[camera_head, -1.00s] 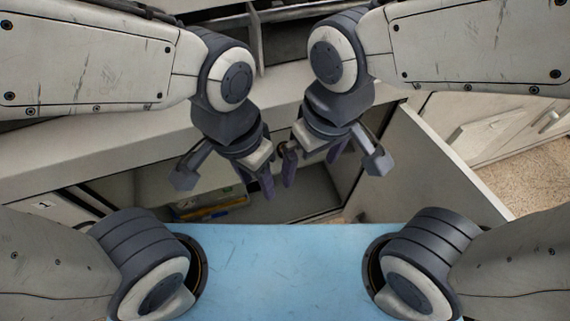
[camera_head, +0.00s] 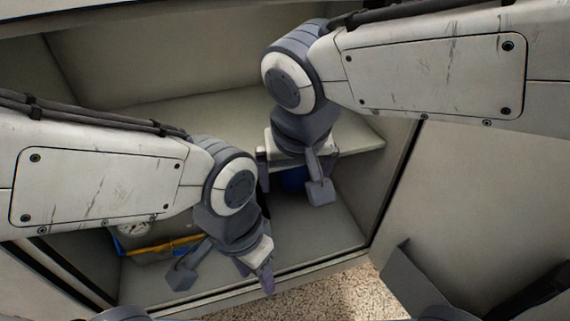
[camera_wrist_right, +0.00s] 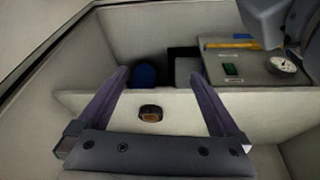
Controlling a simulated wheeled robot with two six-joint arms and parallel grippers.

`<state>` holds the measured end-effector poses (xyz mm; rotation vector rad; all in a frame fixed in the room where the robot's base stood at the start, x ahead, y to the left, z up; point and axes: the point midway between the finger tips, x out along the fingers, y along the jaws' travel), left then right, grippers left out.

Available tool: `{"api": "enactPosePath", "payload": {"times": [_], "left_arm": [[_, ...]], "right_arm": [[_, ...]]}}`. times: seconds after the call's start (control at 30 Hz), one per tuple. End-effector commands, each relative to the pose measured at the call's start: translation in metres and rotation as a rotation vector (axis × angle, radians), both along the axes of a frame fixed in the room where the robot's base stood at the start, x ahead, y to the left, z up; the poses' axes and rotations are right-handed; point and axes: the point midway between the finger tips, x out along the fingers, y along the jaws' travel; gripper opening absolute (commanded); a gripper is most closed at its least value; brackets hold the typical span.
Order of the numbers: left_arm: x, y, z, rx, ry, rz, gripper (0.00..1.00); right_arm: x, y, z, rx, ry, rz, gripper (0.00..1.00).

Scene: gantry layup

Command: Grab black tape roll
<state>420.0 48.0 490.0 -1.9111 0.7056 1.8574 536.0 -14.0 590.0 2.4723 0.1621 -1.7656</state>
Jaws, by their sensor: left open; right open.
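The black tape roll (camera_wrist_right: 150,113) is a small dark ring with a brownish centre, lying on the pale shelf (camera_wrist_right: 80,103) in the right wrist view. It sits between the lines of my right gripper's two fingers (camera_wrist_right: 160,74), which are spread wide with nothing held; the roll touches neither finger. In the head view my right gripper (camera_head: 291,168) is over the front of the shelf (camera_head: 225,130), and I cannot see the roll there. My left gripper (camera_head: 260,272) is open and empty, lower and in front of the cabinet's lower compartment.
Below the shelf, a grey case (camera_head: 150,255) with a yellow bar (camera_head: 178,244) and a round gauge (camera_head: 134,229) is partly behind my left arm. A blue object (camera_head: 293,179) is under the shelf. An open cabinet door (camera_head: 470,190) stands at right.

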Motion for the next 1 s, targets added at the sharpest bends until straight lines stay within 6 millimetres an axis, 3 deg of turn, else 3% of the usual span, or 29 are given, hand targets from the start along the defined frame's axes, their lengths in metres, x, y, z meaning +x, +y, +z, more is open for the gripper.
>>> {"api": "enactPosePath", "payload": {"times": [0.03, 0.1, 0.27, 0.53, 0.83, 1.0], "left_arm": [[0.000, 0.000, -0.021, 0.000, 0.000, 0.000, 0.50], [0.000, 0.000, -0.028, -0.001, -0.001, 0.000, 0.50], [0.000, 0.000, -0.037, -0.001, -0.001, 0.000, 0.50], [0.000, 0.000, -0.052, -0.001, -0.001, 0.000, 0.50], [0.000, 0.000, -0.059, -0.001, -0.001, 0.000, 0.50], [0.000, 0.000, -0.070, -0.001, -0.001, 0.000, 0.50]], "right_arm": [[0.005, 0.003, -0.014, 0.007, -0.020, -0.024, 1.00], [0.011, 0.004, -0.014, 0.015, -0.039, -0.055, 1.00], [0.023, 0.006, -0.013, 0.025, -0.061, -0.093, 1.00], [0.069, 0.008, -0.013, 0.025, -0.062, -0.098, 1.00], [0.094, 0.010, -0.011, 0.025, -0.061, -0.095, 1.00], [0.123, 0.011, -0.014, 0.024, -0.061, -0.096, 1.00]]}}
